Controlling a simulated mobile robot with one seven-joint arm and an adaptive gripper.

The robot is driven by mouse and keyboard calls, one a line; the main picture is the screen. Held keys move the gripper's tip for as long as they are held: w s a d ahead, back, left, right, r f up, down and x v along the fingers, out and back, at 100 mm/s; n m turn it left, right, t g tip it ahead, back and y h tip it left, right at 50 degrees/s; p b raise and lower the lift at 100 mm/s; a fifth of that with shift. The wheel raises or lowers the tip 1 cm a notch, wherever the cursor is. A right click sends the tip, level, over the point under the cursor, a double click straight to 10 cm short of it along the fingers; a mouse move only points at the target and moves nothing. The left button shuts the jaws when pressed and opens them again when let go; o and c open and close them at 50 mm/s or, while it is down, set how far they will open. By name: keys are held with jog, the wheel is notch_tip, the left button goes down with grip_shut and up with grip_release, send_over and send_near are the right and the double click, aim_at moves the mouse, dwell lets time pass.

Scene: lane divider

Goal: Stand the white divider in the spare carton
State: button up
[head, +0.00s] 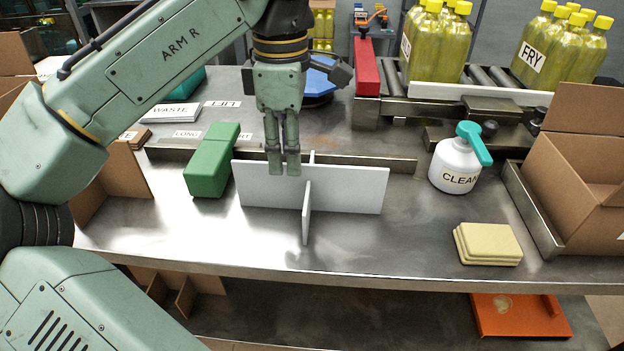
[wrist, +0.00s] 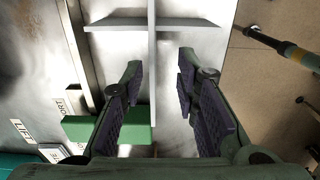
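The white divider (head: 345,190) stands upright on the steel table: a long panel crossed by a shorter one. In the wrist view its long panel (wrist: 152,70) runs between my fingers, and the cross panel (wrist: 185,23) lies ahead of the fingertips. My gripper (head: 282,172) points down over the long panel, left of the crossing. Its fingers (wrist: 158,70) are apart, with gaps to the panel. I cannot tell how far the tips reach below its top edge. An open brown carton (head: 565,185) is at right; another (head: 122,172) is at left, partly behind my arm. Which is the spare is unclear.
A green block (head: 212,160) lies just left of the divider. A spray bottle (head: 458,165) and yellow pads (head: 487,243) are to the right. A low metal rail (head: 400,163) runs behind. The front-centre table is clear. Yellow bottles (head: 437,50) stand on rollers.

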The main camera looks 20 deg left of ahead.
aim_at(293, 208)
notch_tip(293, 208, down, 4)
jog(key=shift+r, duration=0.1)
jog(key=shift+w+f+p, duration=0.2)
jog(key=shift+f+p, duration=0.1)
jog(key=shift+f, duration=1.15)
jog(key=shift+w+f+p, duration=0.2)
jog(key=shift+f+p, duration=0.05)
jog(key=shift+f, duration=1.15)
grip_shut()
